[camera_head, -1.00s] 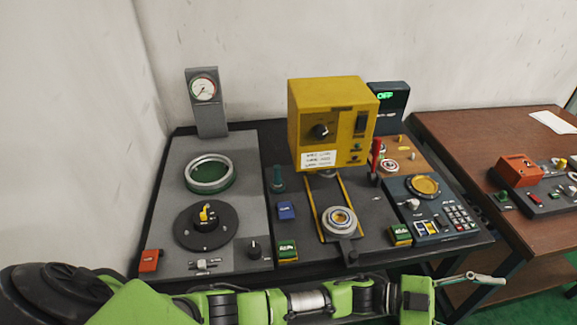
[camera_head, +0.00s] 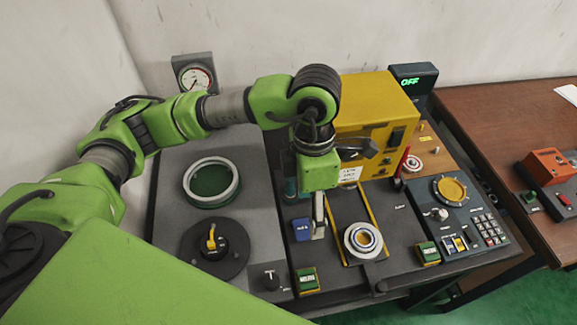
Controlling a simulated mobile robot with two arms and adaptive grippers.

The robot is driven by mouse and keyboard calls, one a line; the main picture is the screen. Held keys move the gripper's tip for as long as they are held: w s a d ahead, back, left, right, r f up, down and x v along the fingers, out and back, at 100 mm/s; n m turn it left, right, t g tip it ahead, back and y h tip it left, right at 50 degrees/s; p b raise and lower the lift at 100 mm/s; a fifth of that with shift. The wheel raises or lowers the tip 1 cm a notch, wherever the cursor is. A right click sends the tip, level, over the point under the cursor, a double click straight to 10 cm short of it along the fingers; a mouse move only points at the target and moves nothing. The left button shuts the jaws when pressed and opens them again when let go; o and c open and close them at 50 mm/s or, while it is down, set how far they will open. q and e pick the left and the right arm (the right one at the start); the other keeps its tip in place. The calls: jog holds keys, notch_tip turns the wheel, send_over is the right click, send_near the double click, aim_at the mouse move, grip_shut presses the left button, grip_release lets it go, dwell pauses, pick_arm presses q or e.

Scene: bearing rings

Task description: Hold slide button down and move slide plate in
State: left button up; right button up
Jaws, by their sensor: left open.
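My left gripper (camera_head: 328,206) is open and points down in front of the yellow machine. A pale finger is just right of a blue button (camera_head: 301,229); I cannot tell whether they touch. The slide plate (camera_head: 379,266) lies between two yellow rails and carries a bearing ring (camera_head: 362,241). It sits at the near end of the rails, out in front of the machine. Two green buttons, one at left (camera_head: 307,279) and one at right (camera_head: 428,252), flank it. The button labels are too small to read surely. My right gripper is out of view.
The yellow machine (camera_head: 375,110) stands behind the rails, partly hidden by my arm. A grey panel at left holds a green-floored ring (camera_head: 211,183) and a black dial (camera_head: 214,250). A red lever (camera_head: 402,162) and a keypad panel (camera_head: 455,216) are at right.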

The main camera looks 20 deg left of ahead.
pick_arm(q)
jog(key=w+a+t, duration=0.1)
jog(key=w+a, duration=0.1)
jog(key=a, duration=0.1)
jog(key=p, duration=0.3)
send_near(299, 229)
jog(key=shift+y, duration=0.4)
jog(key=f, duration=0.6)
jog(key=shift+d+f, duration=0.35)
jog(key=shift+f, duration=0.5)
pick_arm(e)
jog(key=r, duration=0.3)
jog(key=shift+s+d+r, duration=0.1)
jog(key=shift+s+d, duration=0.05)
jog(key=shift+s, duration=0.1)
pick_arm(q)
jog(key=c, duration=1.2)
jog(key=shift+o, duration=0.2)
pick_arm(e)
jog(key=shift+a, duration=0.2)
